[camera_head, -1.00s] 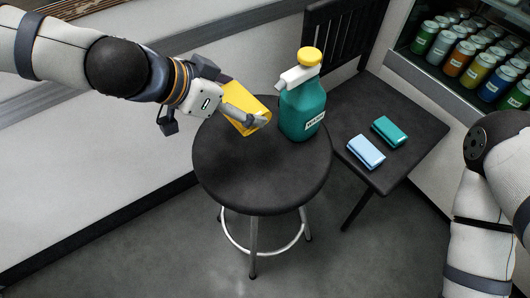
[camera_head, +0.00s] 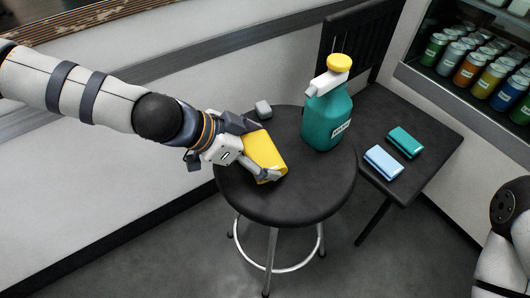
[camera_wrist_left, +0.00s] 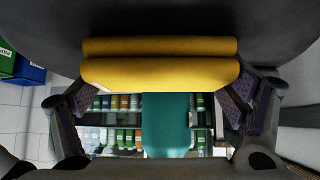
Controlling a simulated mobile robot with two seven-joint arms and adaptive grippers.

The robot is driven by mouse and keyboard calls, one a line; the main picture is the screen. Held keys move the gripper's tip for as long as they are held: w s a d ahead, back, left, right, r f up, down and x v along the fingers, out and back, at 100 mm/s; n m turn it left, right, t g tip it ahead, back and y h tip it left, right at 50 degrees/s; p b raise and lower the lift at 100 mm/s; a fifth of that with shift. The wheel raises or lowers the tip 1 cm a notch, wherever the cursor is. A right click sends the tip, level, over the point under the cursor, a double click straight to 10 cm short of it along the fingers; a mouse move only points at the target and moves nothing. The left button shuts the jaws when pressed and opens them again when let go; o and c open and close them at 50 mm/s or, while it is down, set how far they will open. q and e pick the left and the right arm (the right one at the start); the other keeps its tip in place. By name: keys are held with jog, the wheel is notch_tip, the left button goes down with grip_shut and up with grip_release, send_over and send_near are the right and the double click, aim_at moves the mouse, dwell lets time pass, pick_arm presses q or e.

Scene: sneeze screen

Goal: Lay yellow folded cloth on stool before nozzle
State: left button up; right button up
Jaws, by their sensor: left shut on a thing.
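The yellow folded cloth (camera_head: 266,152) is at the left part of the round black stool (camera_head: 290,207). My left gripper (camera_head: 250,150) is shut on it, one finger at each end. In the left wrist view the cloth (camera_wrist_left: 160,73) spans between the fingers, close to the dark stool top; I cannot tell whether it touches. A teal spray bottle (camera_head: 326,120) stands upright at the back right of the stool, with a yellow cap and a white nozzle (camera_head: 325,82) pointing left, towards the cloth's side. My right gripper is out of view.
A dark side table (camera_head: 420,115) at right holds a teal folded cloth (camera_head: 405,142) and a light blue one (camera_head: 383,162). A fridge with bottles (camera_head: 470,68) is at upper right. The stool's front is clear.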

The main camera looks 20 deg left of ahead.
pick_arm(q)
jog(key=shift+f, duration=0.1)
jog(key=o, duration=0.8)
jog(key=shift+o, duration=0.3)
